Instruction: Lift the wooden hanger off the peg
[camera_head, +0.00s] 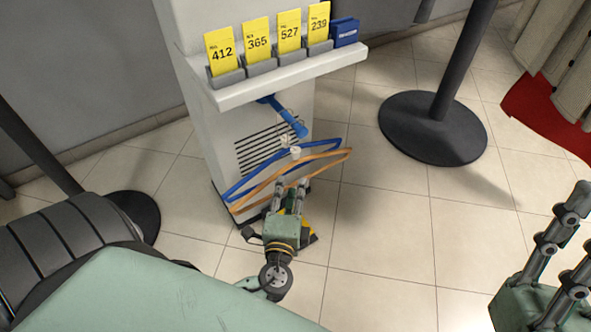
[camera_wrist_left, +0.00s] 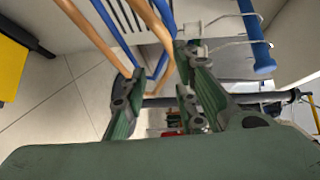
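The wooden hanger (camera_head: 326,156) is orange-brown and hangs at the front of the pale counter, beside a blue hanger (camera_head: 250,180). Thin wire hooks run from their white necks up to a blue peg (camera_head: 290,118). In the left wrist view the wooden hanger (camera_wrist_left: 92,36), blue hanger (camera_wrist_left: 107,14) and blue peg (camera_wrist_left: 251,32) show close by. My left gripper (camera_head: 291,190) is open, just below and in front of the hangers, fingers upward. The wrist view shows its fingertips (camera_wrist_left: 155,80) apart; I cannot tell whether they touch a bar. My right gripper (camera_head: 578,232) is open and empty at lower right.
A shelf (camera_head: 290,77) above the peg holds yellow number cards (camera_head: 257,42) and a blue box (camera_head: 345,32). A dark post on a round base (camera_head: 433,128) stands right. Another base (camera_head: 140,215) stands left. A yellow object (camera_head: 309,228) is behind my left gripper.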

